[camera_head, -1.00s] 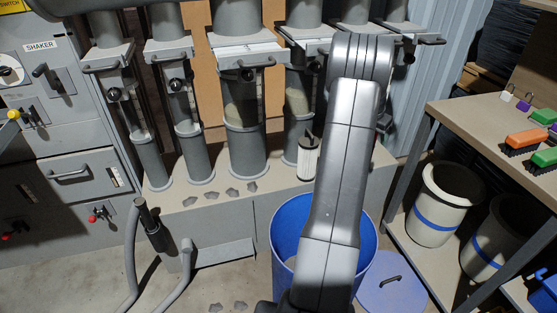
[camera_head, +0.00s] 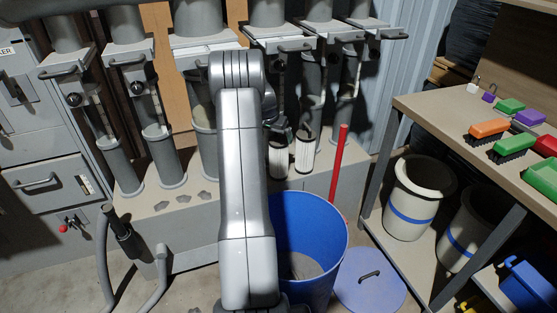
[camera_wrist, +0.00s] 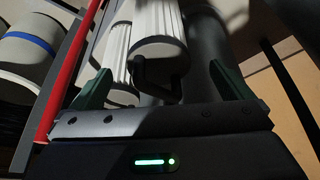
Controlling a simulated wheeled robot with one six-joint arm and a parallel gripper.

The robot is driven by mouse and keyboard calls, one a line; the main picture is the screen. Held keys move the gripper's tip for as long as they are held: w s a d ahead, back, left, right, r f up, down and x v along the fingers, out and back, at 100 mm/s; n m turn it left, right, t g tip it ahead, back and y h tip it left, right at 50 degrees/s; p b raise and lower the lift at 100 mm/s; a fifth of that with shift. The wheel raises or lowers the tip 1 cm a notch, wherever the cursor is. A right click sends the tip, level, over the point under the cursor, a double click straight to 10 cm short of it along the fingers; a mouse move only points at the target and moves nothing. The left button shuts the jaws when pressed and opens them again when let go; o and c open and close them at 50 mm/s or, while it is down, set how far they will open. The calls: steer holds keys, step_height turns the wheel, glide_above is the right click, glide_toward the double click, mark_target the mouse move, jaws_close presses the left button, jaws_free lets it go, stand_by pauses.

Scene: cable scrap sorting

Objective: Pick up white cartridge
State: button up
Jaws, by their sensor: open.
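Two white ribbed cartridges stand side by side on the grey ledge under the pipes. In the head view the left cartridge (camera_head: 278,160) is just below my gripper (camera_head: 280,130), and the right cartridge (camera_head: 304,152) stands beside it. In the wrist view the nearer cartridge (camera_wrist: 158,35), with a black wire handle at its end, lies between and beyond my open gripper's fingers (camera_wrist: 160,86). The farther cartridge (camera_wrist: 121,68) is partly hidden behind it, near the left finger. The jaws hold nothing that I can see.
A blue barrel (camera_head: 318,240) stands in front of the ledge, with its blue lid (camera_head: 370,290) on the floor. A red pole (camera_head: 339,165) leans right of the cartridges. A workbench (camera_head: 430,108) with brushes and padlocks is at the right. Grey pipes rise close behind.

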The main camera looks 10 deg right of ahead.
mark_target(278, 141)
steer(key=x, duration=0.5)
steer(key=shift+w+d+b, duration=0.15)
steer(key=shift+d+b, duration=0.1)
steer(key=shift+b, duration=0.15)
steer(key=shift+r, duration=0.1)
steer(key=c, duration=1.5)
